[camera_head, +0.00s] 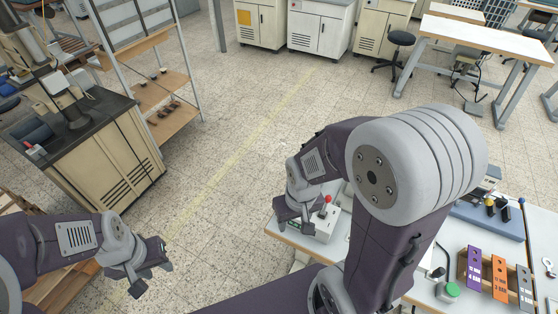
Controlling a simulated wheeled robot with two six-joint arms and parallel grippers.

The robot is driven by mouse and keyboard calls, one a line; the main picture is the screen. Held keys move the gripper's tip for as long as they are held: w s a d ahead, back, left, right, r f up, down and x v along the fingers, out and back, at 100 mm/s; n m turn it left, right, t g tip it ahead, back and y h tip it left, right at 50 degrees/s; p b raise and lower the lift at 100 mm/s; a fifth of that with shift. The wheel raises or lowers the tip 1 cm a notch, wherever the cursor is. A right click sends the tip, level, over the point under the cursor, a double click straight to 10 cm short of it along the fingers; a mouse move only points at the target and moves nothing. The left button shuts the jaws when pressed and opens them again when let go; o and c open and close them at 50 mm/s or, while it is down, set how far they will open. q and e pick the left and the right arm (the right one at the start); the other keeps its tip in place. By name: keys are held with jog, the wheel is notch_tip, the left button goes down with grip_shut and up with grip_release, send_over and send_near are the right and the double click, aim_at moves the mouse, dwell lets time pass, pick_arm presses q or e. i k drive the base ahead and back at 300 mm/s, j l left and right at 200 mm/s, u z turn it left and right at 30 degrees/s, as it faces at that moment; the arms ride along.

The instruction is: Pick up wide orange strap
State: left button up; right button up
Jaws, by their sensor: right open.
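The wide orange strap (499,278) stands upright at the lower right of the head view, on the work table. It is between a purple strap (474,268) and a grey strap (524,289), in a wooden holder. My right gripper (295,221) is open and empty at the table's left edge, well to the left of the orange strap. My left gripper (152,277) hangs over the floor at the lower left, far from the strap. Its fingers are apart with nothing between them.
My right arm blocks part of the table (289,239). A box with a red-knobbed lever (323,224) is close to my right gripper. A green button (450,291) lies left of the straps. A dark-topped cabinet (97,150) stands at left; the middle floor is clear.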

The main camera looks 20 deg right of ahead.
aim_at(500, 293)
jog(key=z, duration=0.9)
jog(key=j+z, duration=0.1)
jog(key=z, duration=1.25)
jog(key=k+z, duration=0.1)
jog(key=z, duration=0.8)
